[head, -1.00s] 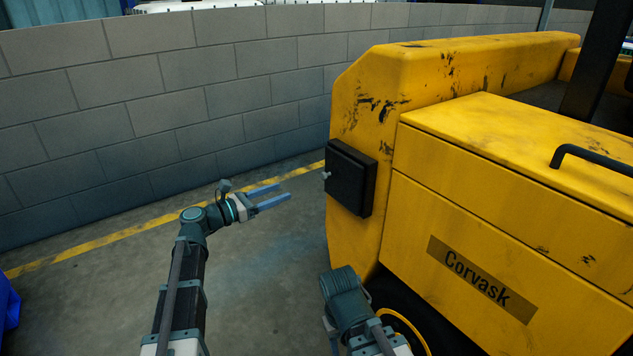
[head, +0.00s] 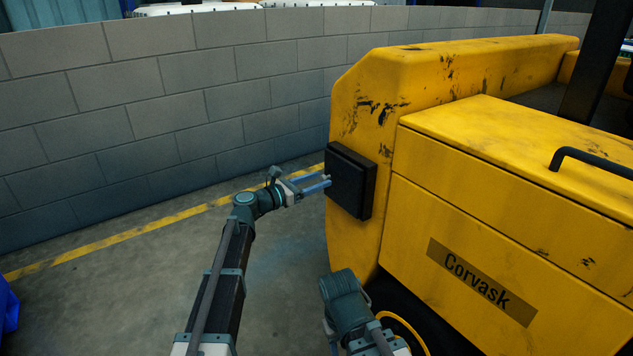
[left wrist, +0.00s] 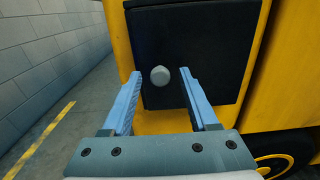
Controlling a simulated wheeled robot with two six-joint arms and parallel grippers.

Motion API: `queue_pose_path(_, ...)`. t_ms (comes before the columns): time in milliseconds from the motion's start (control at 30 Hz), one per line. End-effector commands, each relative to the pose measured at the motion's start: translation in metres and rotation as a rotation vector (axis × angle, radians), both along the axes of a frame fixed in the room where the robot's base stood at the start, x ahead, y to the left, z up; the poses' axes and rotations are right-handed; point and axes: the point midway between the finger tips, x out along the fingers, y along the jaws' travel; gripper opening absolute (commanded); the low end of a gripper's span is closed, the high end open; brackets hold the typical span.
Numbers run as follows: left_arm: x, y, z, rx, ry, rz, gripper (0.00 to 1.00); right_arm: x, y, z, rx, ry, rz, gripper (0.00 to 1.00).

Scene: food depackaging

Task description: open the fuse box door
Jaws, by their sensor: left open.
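The fuse box (head: 352,181) is a black box on the rear corner of the yellow vehicle, and its door looks shut. In the left wrist view the black door (left wrist: 205,45) fills the upper middle. A round grey knob (left wrist: 160,76) sits near the door's left side. My left gripper (head: 328,181) is open at the door's left edge. In the left wrist view its blue fingers (left wrist: 162,82) stand on either side of the knob, with gaps between. I cannot tell how far the tips are from the door. My right gripper is not visible; only part of my right arm shows.
The yellow vehicle (head: 480,210) with a "Corvask" plate (head: 482,282) fills the right side. A grey block wall (head: 150,100) runs behind. A blue object (head: 8,305) is at the left edge.

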Motion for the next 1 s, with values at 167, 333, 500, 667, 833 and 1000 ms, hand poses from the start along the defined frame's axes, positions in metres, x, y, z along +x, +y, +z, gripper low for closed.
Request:
queue_pose_path(167,0.0004,-0.0008,0.0000,0.000,0.000,0.000,0.60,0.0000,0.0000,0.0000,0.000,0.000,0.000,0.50)
queue_pose_path(333,0.0004,-0.0005,0.0000,0.000,0.000,0.000,0.46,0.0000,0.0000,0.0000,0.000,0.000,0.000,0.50)
queue_pose_path(500,0.0003,-0.0004,0.0000,0.000,0.000,0.000,0.15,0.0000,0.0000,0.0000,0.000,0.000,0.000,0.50)
queue_pose_path(667,0.0002,-0.0003,0.0000,0.000,0.000,0.000,0.00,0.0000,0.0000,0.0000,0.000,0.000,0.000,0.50)
queue_pose_path(833,0.0002,-0.0003,0.0000,0.000,0.000,0.000,0.00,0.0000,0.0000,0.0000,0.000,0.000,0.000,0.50)
queue_pose_path(1000,0.0002,-0.0003,0.0000,0.000,0.000,0.000,0.00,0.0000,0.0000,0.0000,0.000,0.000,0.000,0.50)
